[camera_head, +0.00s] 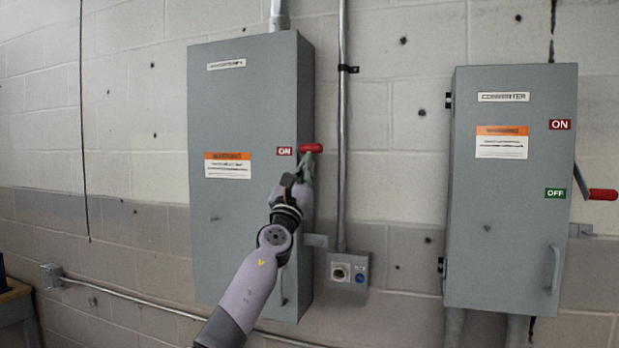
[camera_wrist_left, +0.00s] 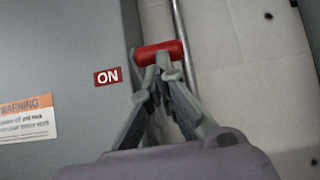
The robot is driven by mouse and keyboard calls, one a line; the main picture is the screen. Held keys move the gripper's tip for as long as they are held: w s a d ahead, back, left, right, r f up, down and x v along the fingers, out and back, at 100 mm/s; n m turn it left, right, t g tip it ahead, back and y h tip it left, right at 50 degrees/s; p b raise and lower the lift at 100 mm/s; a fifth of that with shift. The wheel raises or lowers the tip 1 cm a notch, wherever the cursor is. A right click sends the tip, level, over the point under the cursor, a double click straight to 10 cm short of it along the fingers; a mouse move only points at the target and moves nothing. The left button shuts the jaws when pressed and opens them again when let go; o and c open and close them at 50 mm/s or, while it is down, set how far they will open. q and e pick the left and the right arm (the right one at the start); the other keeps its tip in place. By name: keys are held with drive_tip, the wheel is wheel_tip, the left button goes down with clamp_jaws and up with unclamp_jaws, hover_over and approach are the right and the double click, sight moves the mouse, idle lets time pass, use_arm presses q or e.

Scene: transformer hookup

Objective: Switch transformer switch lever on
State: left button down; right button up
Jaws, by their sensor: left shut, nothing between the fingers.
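The left grey box (camera_head: 240,110) on the wall is the one my left arm reaches to. Its lever has a red handle (camera_head: 311,148) at the right side, level with the red ON label (camera_head: 284,151). In the left wrist view the red handle (camera_wrist_left: 160,53) lies crosswise just beyond my fingertips. My left gripper (camera_head: 308,165) is shut with nothing between its fingers. Its tips (camera_wrist_left: 162,72) are right below the handle and seem to touch or nearly touch it. The gripper and arm hide the OFF area of this box. My right gripper is not in view.
A second grey box (camera_head: 510,190) hangs at the right, with its red-handled lever (camera_head: 602,194) near the OFF label (camera_head: 555,193). A vertical conduit (camera_head: 342,110) runs close beside the left box, down to a small outlet box (camera_head: 348,273). A table edge (camera_head: 14,291) shows at lower left.

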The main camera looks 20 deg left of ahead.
use_arm(q)
drive_tip(key=shift+w+d+r+b, duration=0.15)
drive_tip(key=shift+d+r, duration=0.1)
drive_tip(key=shift+r, duration=0.2)
drive_tip(key=shift+w+d+r+b, duration=0.1)
drive_tip(key=shift+d+r+b, duration=0.1)
drive_tip(key=shift+r, duration=0.2)
drive_tip(key=shift+s+a+r, duration=0.1)
drive_tip(key=shift+a+r, duration=0.1)
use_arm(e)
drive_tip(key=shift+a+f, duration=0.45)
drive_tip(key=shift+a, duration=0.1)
use_arm(q)
drive_tip(key=shift+r, duration=0.1)
